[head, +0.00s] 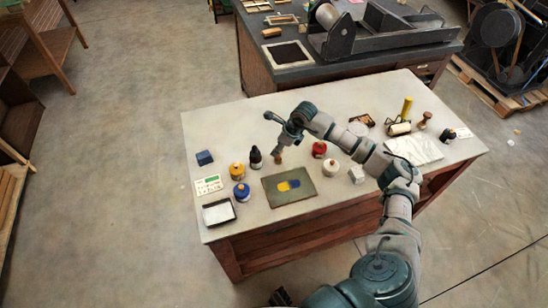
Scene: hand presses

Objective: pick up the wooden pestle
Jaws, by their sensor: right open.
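A small brown wooden piece (277,158), which looks like the pestle, stands on the pale tabletop (230,130) behind the olive slab. Its upper part is hard to make out against my gripper. My right gripper (276,134) is open, reaching in from the right, with its fingers just above and beside this piece. I cannot tell whether they touch it. Another brown wooden-handled tool (424,119) stands at the table's right. My left gripper is not in view.
Close by are a dark bottle (256,158), yellow jar (237,171), red jar (319,149), white jar (330,168) and olive slab (289,187) with blue and yellow ink. A roller (399,128) and white sheet (414,149) lie right. A dark press bench (340,50) stands behind.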

